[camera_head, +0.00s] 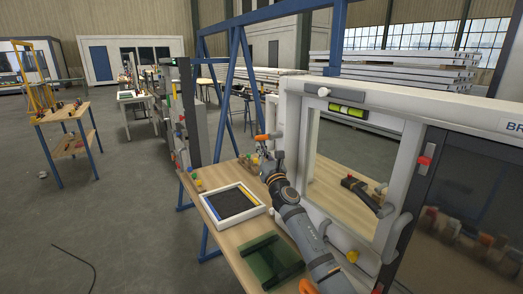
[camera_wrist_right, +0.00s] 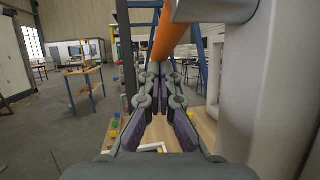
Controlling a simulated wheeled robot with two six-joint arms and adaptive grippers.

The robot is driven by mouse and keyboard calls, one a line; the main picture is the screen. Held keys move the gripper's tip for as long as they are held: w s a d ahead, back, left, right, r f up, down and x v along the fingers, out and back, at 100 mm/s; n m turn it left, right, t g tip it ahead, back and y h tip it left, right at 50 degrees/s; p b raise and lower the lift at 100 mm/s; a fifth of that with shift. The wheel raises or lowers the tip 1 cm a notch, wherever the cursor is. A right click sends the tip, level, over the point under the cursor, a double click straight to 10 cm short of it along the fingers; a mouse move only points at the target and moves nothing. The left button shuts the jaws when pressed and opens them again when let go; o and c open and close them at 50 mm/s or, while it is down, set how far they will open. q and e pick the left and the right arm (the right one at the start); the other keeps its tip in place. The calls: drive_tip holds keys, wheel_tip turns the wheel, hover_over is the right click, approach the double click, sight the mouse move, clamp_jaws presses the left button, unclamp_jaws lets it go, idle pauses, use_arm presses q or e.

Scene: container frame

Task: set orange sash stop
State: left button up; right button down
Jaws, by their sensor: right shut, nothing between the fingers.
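The orange sash stop (camera_head: 262,137) juts out to the left from the edge of the white window frame (camera_head: 292,125). In the right wrist view the orange stop (camera_wrist_right: 170,35) is a thick bar coming from a grey-white mount at the upper right. My right gripper (camera_head: 264,153) is just below the stop in the head view, beside the frame's left post. In the wrist view its fingertips (camera_wrist_right: 161,68) are together and empty, close under the stop's lower end. Whether they touch it I cannot tell. My left gripper is not in view.
A wooden bench (camera_head: 225,208) below holds a white-rimmed tray (camera_head: 263,208) and a green plate (camera_head: 270,258). A green level (camera_head: 347,111) sits on the frame's top rail. A red-orange piece (camera_head: 425,160) is on the right post. Blue steel supports (camera_head: 236,90) stand behind.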

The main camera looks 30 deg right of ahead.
drive_tip(key=v, duration=1.2)
idle(0.4)
